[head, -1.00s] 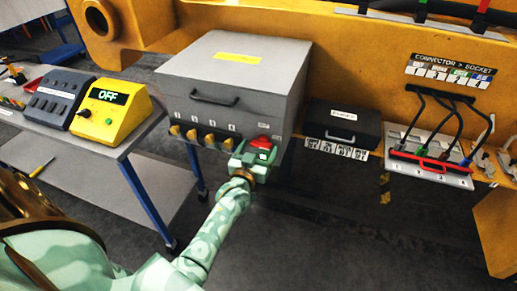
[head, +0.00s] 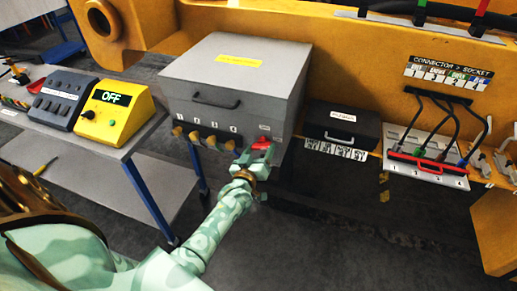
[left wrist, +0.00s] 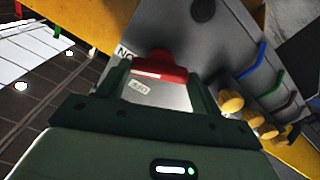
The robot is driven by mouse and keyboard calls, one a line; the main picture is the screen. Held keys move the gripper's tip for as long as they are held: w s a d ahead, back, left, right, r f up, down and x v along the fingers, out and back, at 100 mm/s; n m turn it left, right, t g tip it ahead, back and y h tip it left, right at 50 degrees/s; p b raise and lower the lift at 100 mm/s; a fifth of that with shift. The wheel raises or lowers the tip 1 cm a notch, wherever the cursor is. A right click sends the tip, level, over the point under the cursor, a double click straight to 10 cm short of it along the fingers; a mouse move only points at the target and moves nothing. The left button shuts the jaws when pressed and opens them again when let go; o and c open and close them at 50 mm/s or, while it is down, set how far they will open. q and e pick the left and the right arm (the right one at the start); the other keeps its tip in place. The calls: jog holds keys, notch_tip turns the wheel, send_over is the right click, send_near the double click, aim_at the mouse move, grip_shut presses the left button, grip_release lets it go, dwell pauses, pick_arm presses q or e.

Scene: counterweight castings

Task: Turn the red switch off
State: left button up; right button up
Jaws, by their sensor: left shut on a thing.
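The red switch (head: 262,146) sits at the lower right corner of the front of the grey box (head: 240,72). My left gripper (head: 257,153) comes up from below and is shut on the red switch, partly hiding it in the head view. In the left wrist view the red switch (left wrist: 160,68) lies between the two fingers of my left gripper (left wrist: 160,82), with a pale face bearing a small label I cannot read. Whether the switch stands on or off is not clear. My right gripper is not in view.
Several yellow-brown knobs (head: 195,137) line the box front beside the switch. A yellow unit reading OFF (head: 115,115) stands on the table at left. A black case (head: 342,127) and a panel with cables (head: 427,168) are at right. The floor in front is open.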

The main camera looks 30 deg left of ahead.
pick_arm(q)
jog(key=n, duration=0.3)
jog(key=shift+p, duration=0.4)
jog(key=n, duration=0.3)
jog(key=shift+n+p, duration=0.3)
jog(key=n, duration=0.3)
jog(key=shift+f, duration=0.1)
jog(key=shift+n, duration=2)
jog(key=o, duration=1)
jog(key=shift+s, duration=0.1)
jog(key=p+v, duration=0.1)
jog(key=v, duration=1.5)
jog(key=shift+d+p, duration=0.1)
jog(key=shift+p, duration=0.2)
